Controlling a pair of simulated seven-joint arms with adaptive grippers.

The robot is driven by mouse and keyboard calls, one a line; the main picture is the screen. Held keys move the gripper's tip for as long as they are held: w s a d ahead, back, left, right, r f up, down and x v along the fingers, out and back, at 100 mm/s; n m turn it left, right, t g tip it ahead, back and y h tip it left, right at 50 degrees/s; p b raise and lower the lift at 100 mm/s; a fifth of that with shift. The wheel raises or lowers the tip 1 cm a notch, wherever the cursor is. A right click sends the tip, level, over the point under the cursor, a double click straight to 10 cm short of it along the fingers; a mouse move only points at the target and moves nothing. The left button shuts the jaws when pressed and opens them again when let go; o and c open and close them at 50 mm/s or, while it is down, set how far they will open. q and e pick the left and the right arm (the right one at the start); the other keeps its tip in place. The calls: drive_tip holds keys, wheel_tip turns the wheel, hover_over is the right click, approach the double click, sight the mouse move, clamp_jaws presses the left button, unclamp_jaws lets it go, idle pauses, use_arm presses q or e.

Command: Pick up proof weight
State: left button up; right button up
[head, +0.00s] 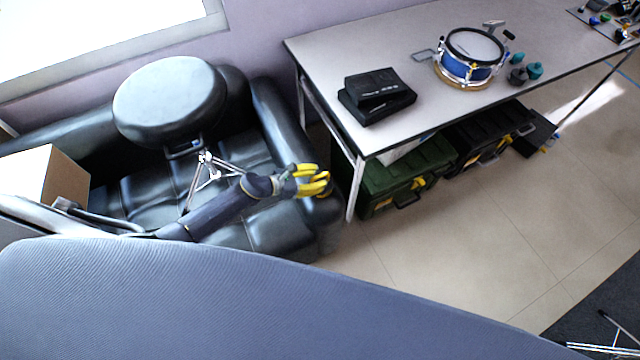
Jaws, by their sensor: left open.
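I cannot tell for sure which thing is the proof weight. A small dark grey piece (517,76) on the table, right of the blue drum, may be it. Two small teal pieces (535,70) stand close to it. My left gripper (320,178) has yellow fingers and is open and empty. It hangs over the right arm of the black sofa, left of the table and well apart from these small pieces. My right gripper is not in view.
The table (440,115) carries a blue drum (468,62) and a black box (377,95). Green (410,175) and black (490,135) toolboxes stand beneath it. The black sofa (285,225) holds a round black case (168,100) and a metal stand.

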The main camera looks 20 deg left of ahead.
sight(325, 175)
use_arm(q)
drive_tip(key=shift+x, duration=2.6)
drive_tip(key=shift+w+a, duration=0.15)
clamp_jaws()
drive_tip(key=shift+w+r, duration=0.1)
drive_tip(key=shift+r, duration=0.05)
